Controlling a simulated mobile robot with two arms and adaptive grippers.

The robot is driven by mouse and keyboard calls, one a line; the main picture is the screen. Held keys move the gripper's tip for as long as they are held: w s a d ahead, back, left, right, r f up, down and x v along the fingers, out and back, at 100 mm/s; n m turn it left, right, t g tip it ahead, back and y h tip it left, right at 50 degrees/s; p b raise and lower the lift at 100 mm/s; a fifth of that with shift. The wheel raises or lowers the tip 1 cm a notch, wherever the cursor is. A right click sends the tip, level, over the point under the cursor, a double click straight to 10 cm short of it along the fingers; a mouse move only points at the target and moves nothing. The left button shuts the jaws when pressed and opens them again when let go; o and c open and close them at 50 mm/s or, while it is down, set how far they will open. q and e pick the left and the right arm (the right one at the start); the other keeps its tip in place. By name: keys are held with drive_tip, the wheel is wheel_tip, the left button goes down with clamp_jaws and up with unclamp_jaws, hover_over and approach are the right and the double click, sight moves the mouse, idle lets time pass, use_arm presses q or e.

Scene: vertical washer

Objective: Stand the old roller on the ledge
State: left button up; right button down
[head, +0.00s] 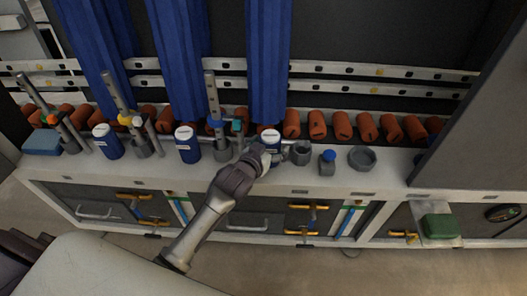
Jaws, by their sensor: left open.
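A long pale ledge (395,162) runs across the view below the blue hanging strips. A row of orange-brown rollers (318,125) lines its back; I cannot tell which roller is the old one. My left arm reaches up from below to the ledge. My left gripper (270,157) is open at the ledge's front, just in front of a blue can with a white top (269,138), partly covering it. I cannot tell whether they touch, and I see nothing clearly held. My right gripper is not in view.
Grey upright posts (215,110) stand in round bases on the ledge. Two more blue cans (187,144) stand left of my gripper. A grey cup (301,152), a blue-capped bottle (327,163) and a grey dish (362,158) stand right. Drawers with yellow handles (308,207) are below.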

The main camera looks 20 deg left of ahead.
use_arm(q)
drive_tip(key=p+v, duration=0.2)
drive_tip(key=v, duration=1)
drive_tip(key=s+f+g, duration=0.3)
drive_tip(key=s+f, duration=0.2)
drive_tip(key=f, duration=0.8)
drive_tip(key=s+f+g, duration=0.3)
drive_tip(key=s+f, duration=0.2)
drive_tip(key=f, duration=0.8)
drive_tip(key=s+a+f+g, duration=0.1)
drive_tip(key=s+f+g, duration=0.2)
drive_tip(key=s+f, duration=0.5)
drive_tip(key=s+a+f+m+g+y, duration=0.1)
drive_tip(key=s+a+f+g, duration=0.1)
drive_tip(key=s+f, duration=0.6)
drive_tip(key=s+g, duration=0.1)
drive_tip(key=s, duration=0.2)
drive_tip(key=shift+s+f, duration=0.35)
drive_tip(key=shift+f, duration=0.05)
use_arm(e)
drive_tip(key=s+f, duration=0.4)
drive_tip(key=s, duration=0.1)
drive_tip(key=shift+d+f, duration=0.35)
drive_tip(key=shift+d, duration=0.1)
use_arm(q)
drive_tip(key=shift+a, duration=0.25)
